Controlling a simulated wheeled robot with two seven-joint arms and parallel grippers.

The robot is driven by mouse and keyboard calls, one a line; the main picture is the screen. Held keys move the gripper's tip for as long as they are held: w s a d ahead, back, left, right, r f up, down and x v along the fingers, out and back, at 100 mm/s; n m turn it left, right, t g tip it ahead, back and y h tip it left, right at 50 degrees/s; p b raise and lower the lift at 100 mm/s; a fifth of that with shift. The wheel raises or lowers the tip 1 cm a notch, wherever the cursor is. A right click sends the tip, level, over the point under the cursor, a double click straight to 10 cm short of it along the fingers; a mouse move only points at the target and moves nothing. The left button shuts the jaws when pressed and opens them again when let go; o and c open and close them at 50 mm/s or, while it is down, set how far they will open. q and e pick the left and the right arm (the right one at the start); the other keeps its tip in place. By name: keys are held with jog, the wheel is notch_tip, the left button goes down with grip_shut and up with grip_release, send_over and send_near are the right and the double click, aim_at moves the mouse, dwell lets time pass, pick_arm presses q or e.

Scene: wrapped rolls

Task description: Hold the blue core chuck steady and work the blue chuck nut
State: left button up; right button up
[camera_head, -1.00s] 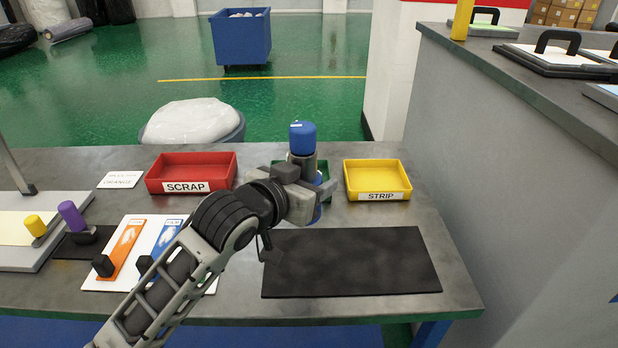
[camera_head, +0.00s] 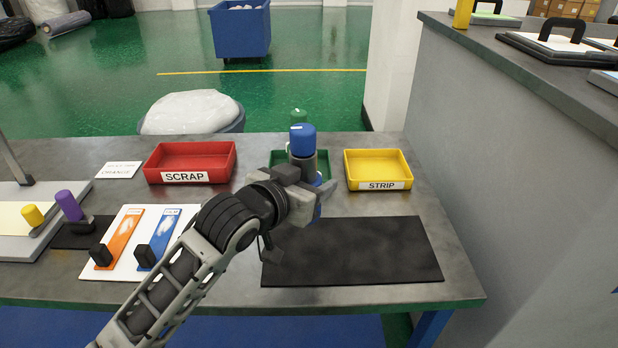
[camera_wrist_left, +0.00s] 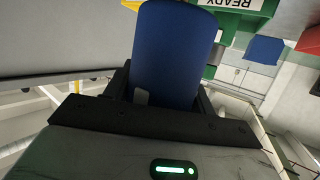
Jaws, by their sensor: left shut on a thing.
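The blue core chuck shows in the head view as an upright cylinder with a blue top (camera_head: 302,141) and a grey middle section. My left gripper (camera_head: 309,194) is shut on it from the left and holds it above the bench. In the left wrist view a large blue cylinder (camera_wrist_left: 172,55) stands between the dark jaws (camera_wrist_left: 165,100). Which blue part is the chuck nut is unclear. My right gripper is not in view.
A green tray (camera_head: 326,165) lies behind the held chuck, between the red SCRAP tray (camera_head: 190,156) and the yellow STRIP tray (camera_head: 378,169). A bare black mat (camera_head: 360,252) lies in front. Orange (camera_head: 124,240) and blue (camera_head: 162,240) handled strips lie at left.

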pick_arm(q)
jog(key=shift+f, duration=0.5)
jog(key=shift+f+b, duration=0.6)
jog(key=shift+f, duration=0.1)
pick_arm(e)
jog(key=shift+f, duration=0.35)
pick_arm(q)
jog(key=shift+f, duration=0.35)
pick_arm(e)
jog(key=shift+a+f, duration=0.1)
pick_arm(q)
jog(key=shift+f+b, duration=0.45)
jog(key=shift+f, duration=0.1)
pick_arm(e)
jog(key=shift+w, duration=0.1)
pick_arm(q)
jog(key=shift+f, duration=0.15)
jog(key=shift+f+b, duration=0.55)
jog(key=shift+f, duration=0.5)
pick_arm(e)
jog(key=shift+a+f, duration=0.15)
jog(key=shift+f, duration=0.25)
pick_arm(q)
jog(key=shift+f, duration=0.35)
